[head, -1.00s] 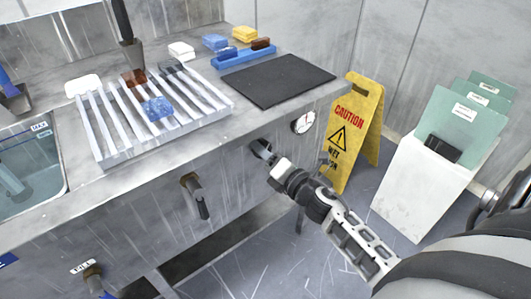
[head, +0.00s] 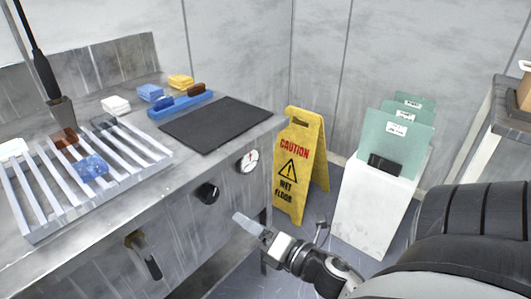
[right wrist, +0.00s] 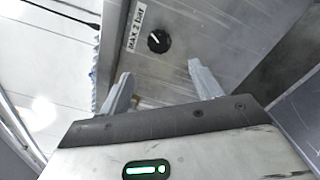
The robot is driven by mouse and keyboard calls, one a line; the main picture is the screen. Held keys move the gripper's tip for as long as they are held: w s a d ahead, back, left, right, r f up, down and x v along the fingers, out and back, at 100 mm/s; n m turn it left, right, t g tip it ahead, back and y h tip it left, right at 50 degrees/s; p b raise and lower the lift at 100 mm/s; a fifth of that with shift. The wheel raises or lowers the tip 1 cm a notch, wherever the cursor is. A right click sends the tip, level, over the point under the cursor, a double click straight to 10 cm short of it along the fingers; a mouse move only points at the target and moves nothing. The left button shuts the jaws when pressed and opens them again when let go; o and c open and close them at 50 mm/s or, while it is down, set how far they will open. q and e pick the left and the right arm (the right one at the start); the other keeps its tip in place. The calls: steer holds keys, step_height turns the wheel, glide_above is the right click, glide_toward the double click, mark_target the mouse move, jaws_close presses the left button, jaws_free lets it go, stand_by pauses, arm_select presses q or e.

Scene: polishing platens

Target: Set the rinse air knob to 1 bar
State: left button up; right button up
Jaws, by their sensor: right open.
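The round black rinse air knob (head: 207,192) is on the front panel of the bench. It also shows in the right wrist view (right wrist: 158,41), with a pale pointer mark on its face, beside a "MAX 2 bar" label (right wrist: 135,27). A round white gauge (head: 247,161) sits up and right of the knob; its reading is too small to tell. My right gripper (head: 240,221) is to the right of and below the knob, apart from it. In the right wrist view its two fingers (right wrist: 162,82) are spread and empty, with the knob beyond them. My left gripper is not in view.
A slatted rack (head: 40,212) and black mat (head: 215,124) lie on the bench top.

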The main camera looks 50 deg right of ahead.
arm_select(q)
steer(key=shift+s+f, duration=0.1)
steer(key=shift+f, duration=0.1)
arm_select(e)
steer(key=shift+s+d, duration=0.15)
steer(key=shift+s, duration=1.6)
arm_select(q)
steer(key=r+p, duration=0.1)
steer(key=p, duration=0.1)
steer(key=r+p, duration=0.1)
steer(key=p, duration=0.1)
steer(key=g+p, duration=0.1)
steer(key=p, duration=0.2)
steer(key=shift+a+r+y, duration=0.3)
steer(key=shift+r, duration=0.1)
arm_select(e)
steer(key=s+a+f+m+g+y, duration=0.1)
steer(key=a+m+g, duration=0.2)
steer(key=a+m, duration=0.5)
steer(key=s+a+f+m+g+y, duration=0.1)
steer(key=a+m+g, duration=0.3)
steer(key=a+m, duration=0.5)
steer(key=m, duration=0.6)
steer(key=shift+s+f+m, duration=0.15)
steer(key=shift+s+m, duration=0.15)
steer(key=shift+m, duration=0.1)
